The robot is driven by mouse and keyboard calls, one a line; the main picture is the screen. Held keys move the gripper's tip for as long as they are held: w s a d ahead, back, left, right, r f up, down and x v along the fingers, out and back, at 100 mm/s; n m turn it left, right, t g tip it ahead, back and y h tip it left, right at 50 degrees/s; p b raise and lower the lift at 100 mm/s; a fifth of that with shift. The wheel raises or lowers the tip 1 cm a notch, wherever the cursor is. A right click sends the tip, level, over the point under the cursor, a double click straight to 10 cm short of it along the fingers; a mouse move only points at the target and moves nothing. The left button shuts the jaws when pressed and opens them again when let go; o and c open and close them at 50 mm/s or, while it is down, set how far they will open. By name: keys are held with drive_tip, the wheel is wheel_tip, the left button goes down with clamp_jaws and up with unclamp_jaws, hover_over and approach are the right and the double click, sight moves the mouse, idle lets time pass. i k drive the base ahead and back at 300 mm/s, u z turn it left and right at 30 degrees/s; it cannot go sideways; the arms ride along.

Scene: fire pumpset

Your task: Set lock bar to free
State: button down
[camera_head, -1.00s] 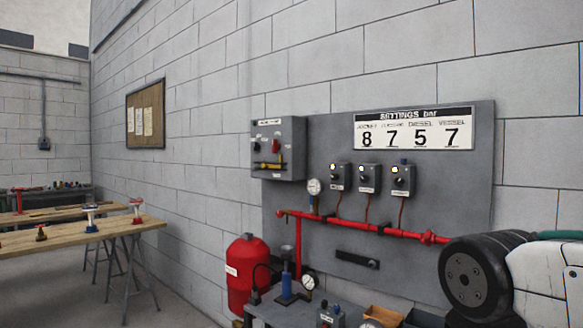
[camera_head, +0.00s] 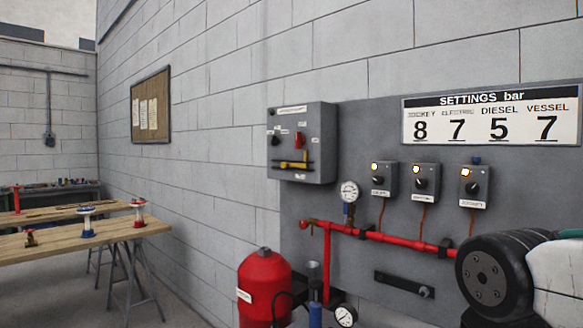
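A grey control box (camera_head: 315,122) is fixed on the wall at the upper left of the grey panel. Near its lower edge is a yellow bar (camera_head: 291,165), roughly level, with a dark strip behind it; I take this as the lock bar. Above it are a red knob (camera_head: 301,138) and a small black knob. The small labels on the box are too small to read. My gripper is not in view; only a black and white part of my arm shows at the lower right, well apart from the box.
A grey panel (camera_head: 345,215) holds a red pipe (camera_head: 390,238), a gauge (camera_head: 349,191), three switch boxes and a settings board (camera_head: 490,115). A red tank (camera_head: 265,285) stands below the control box. Wooden benches (camera_head: 75,240) are at left. Floor shows between benches and tank.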

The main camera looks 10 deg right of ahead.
sight(283, 165)
drive_tip(key=z, duration=0.1)
drive_tip(key=k, duration=0.3)
drive_tip(key=u, duration=1.1)
drive_tip(key=i, duration=0.65)
drive_tip(key=u, duration=0.45)
drive_tip(key=i, duration=0.7)
drive_tip(key=z, duration=0.75)
drive_tip(key=i, duration=0.7)
drive_tip(key=z, duration=0.75)
